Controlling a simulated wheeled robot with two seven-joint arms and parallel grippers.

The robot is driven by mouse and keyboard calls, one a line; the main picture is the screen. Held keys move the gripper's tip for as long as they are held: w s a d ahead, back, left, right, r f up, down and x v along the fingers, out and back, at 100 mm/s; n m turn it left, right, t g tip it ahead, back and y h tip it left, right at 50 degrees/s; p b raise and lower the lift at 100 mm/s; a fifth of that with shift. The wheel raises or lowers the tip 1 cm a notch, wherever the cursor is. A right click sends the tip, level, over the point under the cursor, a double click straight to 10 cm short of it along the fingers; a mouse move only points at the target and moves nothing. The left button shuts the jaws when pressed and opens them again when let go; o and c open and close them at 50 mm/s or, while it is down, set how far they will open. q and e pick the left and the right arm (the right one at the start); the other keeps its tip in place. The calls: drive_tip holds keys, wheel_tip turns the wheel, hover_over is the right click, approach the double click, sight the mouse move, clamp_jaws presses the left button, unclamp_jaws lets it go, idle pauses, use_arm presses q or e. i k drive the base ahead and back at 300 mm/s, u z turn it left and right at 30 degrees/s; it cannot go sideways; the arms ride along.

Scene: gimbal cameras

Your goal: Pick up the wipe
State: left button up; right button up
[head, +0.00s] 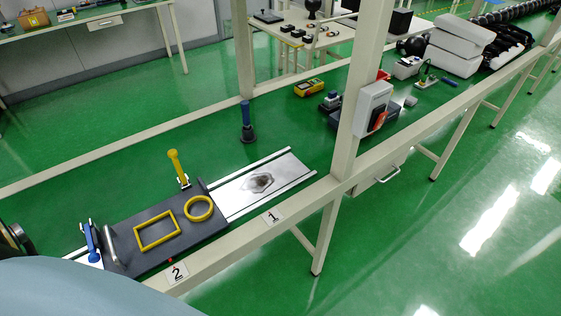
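I cannot make out with certainty which item is the wipe. A grey-brown crumpled-looking patch (259,183) lies on a white plate (228,197) between pale rails in the head view; whether it is a cloth or a stain is unclear. A blue-handled tool (246,118) with a dark, flared base stands upright on the green bench top behind the plate. Neither of my grippers shows in this view.
A dark board (130,225) bearing a yellow square frame (156,231) and a yellow ring (199,198) adjoins the plate. A yellow-handled clamp (177,166) stands behind it, a blue-handled clamp (92,241) at left.

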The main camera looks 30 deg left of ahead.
sight(411, 101)
drive_tip(key=z, duration=0.4)
drive_tip(key=k, duration=0.95)
drive_tip(key=z, duration=0.8)
drive_tip(key=i, duration=2.3)
drive_tip(key=u, duration=1.1)
drive_tip(key=i, duration=1.25)
drive_tip(key=u, duration=1.3)
